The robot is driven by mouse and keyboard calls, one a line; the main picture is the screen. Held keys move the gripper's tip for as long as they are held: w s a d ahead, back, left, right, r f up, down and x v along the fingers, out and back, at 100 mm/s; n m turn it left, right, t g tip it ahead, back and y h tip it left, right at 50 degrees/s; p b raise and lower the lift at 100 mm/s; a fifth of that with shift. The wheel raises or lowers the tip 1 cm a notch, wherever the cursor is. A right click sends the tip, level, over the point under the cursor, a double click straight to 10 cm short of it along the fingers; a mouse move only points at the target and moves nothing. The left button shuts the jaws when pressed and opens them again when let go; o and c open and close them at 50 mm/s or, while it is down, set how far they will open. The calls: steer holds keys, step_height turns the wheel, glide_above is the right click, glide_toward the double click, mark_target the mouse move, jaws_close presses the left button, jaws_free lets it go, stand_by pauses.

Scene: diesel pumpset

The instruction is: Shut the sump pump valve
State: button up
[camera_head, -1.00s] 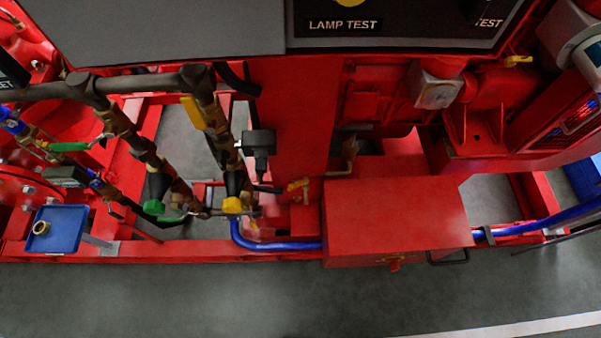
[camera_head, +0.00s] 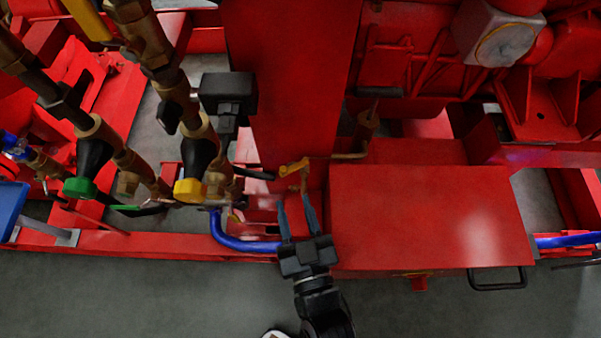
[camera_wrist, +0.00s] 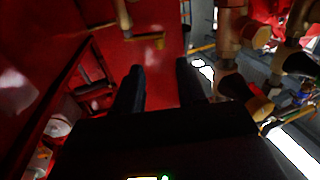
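A small valve with a yellow lever handle (camera_head: 293,167) sits low on the red frame, between the brass pipework and a red box. No label on it is readable, so I cannot confirm it is the sump pump valve. In the wrist view a yellow handle on a brass stem (camera_wrist: 145,40) shows beyond my fingers, apart from them. My gripper (camera_head: 294,200) is open and empty, with its two fingers pointing toward the yellow handle from just in front of it. The open fingers also show in the wrist view (camera_wrist: 160,72).
The red box (camera_head: 425,215) stands close to the right of my gripper. A blue hose (camera_head: 240,243) runs close to the left. Brass pipes with a yellow-capped valve (camera_head: 190,189) and a green-capped valve (camera_head: 80,188) stand further left. Grey floor (camera_head: 130,300) in front is clear.

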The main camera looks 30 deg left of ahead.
mark_target(284, 172)
steer(key=shift+b+x, duration=0.55)
steer(key=shift+x, duration=3.4)
steer(key=shift+c, duration=0.3)
jaws_close()
